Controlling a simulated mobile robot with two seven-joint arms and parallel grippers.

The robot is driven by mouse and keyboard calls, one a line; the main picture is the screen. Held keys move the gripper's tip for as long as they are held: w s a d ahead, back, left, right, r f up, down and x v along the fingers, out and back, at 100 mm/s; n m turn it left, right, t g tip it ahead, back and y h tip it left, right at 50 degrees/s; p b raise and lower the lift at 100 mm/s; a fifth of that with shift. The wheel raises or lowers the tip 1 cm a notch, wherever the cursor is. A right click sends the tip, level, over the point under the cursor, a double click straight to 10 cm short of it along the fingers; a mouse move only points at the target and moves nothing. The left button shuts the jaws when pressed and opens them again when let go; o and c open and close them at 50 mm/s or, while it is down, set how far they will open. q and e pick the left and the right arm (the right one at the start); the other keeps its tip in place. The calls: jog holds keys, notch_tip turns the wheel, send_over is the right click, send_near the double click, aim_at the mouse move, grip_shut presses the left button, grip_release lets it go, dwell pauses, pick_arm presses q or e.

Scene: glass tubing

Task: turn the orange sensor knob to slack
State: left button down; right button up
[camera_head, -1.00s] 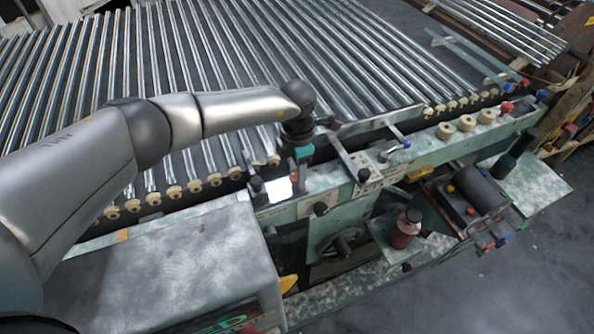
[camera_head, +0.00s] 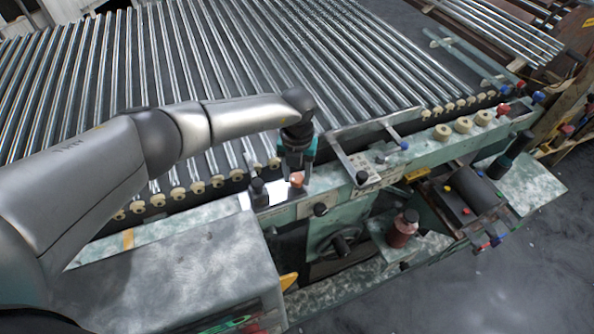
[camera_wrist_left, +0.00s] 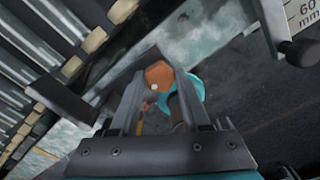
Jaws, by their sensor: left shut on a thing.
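The orange sensor knob (camera_head: 297,179) sits on the machine's front rail, at the right end of a small bright plate. My left gripper (camera_head: 295,170) points down at it from above. In the left wrist view the orange knob (camera_wrist_left: 158,75) shows between the ends of my left gripper's fingers (camera_wrist_left: 155,88), which are shut on it. A pale dot shows on the knob's face. Its pointer setting and any slack mark cannot be read. My right gripper is in neither view.
A black knob (camera_head: 257,185) stands just left of the orange one. A metal bracket (camera_head: 350,160) with a black knob stands to the right. Rows of glass tubes (camera_head: 100,90) lie behind. A reddish-brown bottle (camera_head: 401,232) stands lower right.

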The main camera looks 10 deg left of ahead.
aim_at(297, 178)
pick_arm(q)
jog(key=n+p, duration=0.1)
jog(key=n, duration=0.3)
jog(key=shift+r+p, duration=0.1)
jog(key=shift+p, duration=0.25)
jog(key=shift+n+p, duration=0.65)
jog(key=shift+n, duration=1.05)
jog(key=shift+c, duration=1.8)
grip_release()
jog(key=shift+r, duration=0.3)
notch_tip(297, 178, up, 14)
jog(key=shift+r+p, duration=0.25)
jog(key=shift+p, duration=0.2)
